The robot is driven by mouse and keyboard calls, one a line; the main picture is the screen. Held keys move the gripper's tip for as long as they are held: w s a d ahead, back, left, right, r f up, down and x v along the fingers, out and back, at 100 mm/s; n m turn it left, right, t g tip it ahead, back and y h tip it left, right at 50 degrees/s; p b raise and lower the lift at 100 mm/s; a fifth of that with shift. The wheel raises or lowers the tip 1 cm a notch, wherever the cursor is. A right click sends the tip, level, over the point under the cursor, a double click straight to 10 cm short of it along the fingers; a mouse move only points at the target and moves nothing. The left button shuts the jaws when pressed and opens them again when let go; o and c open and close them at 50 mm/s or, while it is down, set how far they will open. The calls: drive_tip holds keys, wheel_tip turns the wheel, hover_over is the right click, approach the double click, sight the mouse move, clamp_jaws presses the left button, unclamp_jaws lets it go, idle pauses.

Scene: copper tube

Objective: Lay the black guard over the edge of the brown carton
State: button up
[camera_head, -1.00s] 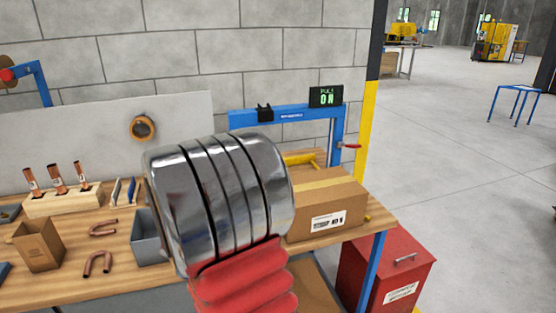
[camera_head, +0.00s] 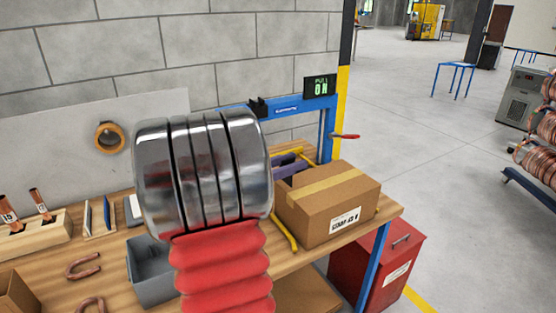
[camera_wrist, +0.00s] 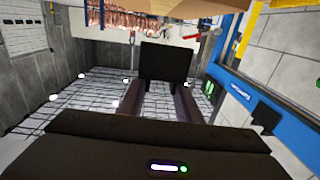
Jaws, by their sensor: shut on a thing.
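The brown carton (camera_head: 325,207) sits on the right part of the wooden bench in the head view, closed with tape along its top and a white label in front. In the wrist view my gripper (camera_wrist: 168,92) is shut on the black guard (camera_wrist: 167,62), a dark flat piece held at the fingertips. In the head view a dark purplish part just behind the carton's left side looks like my gripper. My metal arm link hides much of it, and I cannot make out the guard there. Contact between guard and carton cannot be seen.
A blue frame (camera_head: 290,112) with a display reading ON stands behind the carton. A grey bin (camera_head: 150,272), copper bends (camera_head: 82,266) and a wooden tube block (camera_head: 30,236) are to the left. A red cabinet (camera_head: 375,270) stands beside the bench.

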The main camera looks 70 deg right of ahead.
sight(294, 195)
drive_tip(key=shift+s+m+g+y, duration=0.3)
drive_tip(key=shift+s+g, duration=0.1)
drive_tip(key=shift+s, duration=0.1)
drive_tip(key=shift+f, duration=0.15)
drive_tip(key=shift+f, duration=3.8)
drive_tip(key=shift+s+d+f, duration=0.15)
drive_tip(key=shift+f, duration=0.25)
drive_tip(key=o, duration=1.1)
